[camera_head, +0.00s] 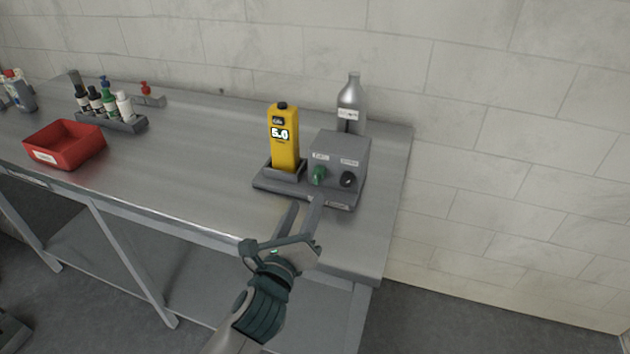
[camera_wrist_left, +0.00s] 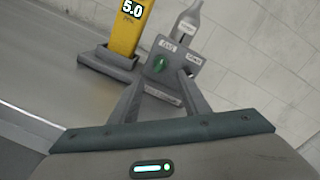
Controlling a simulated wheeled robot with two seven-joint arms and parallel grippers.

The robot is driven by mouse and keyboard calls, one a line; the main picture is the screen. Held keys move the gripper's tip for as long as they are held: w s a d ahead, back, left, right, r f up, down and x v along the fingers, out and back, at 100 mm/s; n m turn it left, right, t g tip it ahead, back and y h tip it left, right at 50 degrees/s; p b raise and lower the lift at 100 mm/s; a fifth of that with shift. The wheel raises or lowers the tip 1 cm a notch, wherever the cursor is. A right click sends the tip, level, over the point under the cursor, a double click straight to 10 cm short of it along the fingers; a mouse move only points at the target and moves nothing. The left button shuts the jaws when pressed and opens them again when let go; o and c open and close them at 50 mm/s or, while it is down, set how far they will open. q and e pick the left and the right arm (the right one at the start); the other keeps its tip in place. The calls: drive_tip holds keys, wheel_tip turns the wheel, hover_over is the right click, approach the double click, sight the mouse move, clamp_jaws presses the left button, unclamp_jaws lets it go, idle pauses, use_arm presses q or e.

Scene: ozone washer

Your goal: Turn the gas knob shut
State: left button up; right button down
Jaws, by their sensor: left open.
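The green knob (camera_head: 318,175) is on the front of a grey box (camera_head: 340,150) at the right part of the steel table. It also shows in the left wrist view (camera_wrist_left: 160,63), under a small white label that seems to read gas. A black knob (camera_head: 347,179) sits to its right under another label. My left gripper (camera_head: 306,203) is open, its two fingers pointing at the box from the front, a little short of the green knob. In the left wrist view the knob appears above and between the fingertips (camera_wrist_left: 160,78). Nothing is between the fingers.
A yellow meter reading 5.0 (camera_head: 284,140) stands in a dark holder left of the box. A silver bottle (camera_head: 351,100) stands behind it. A red bin (camera_head: 65,145) and a rack of bottles (camera_head: 110,122) are at the left. The table (camera_head: 190,165) between is clear.

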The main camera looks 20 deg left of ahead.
sight(317, 180)
use_arm(q)
drive_tip(key=w+p, duration=0.1)
drive_tip(key=w, duration=0.7)
drive_tip(key=shift+w+a, duration=0.15)
drive_tip(key=shift+w, duration=0.2)
use_arm(e)
drive_tip(key=shift+g+h, duration=0.3)
drive_tip(key=shift+g, duration=0.4)
drive_tip(key=s, duration=0.1)
drive_tip(key=s+d+f, duration=0.1)
drive_tip(key=s, duration=0.2)
drive_tip(key=shift+s+d+f, duration=0.1)
drive_tip(key=shift+d+f, duration=0.2)
use_arm(q)
drive_tip(key=shift+c, duration=1.2)
drive_tip(key=c, duration=0.8)
use_arm(e)
drive_tip(key=shift+w+r, duration=0.1)
drive_tip(key=shift+w, duration=0.1)
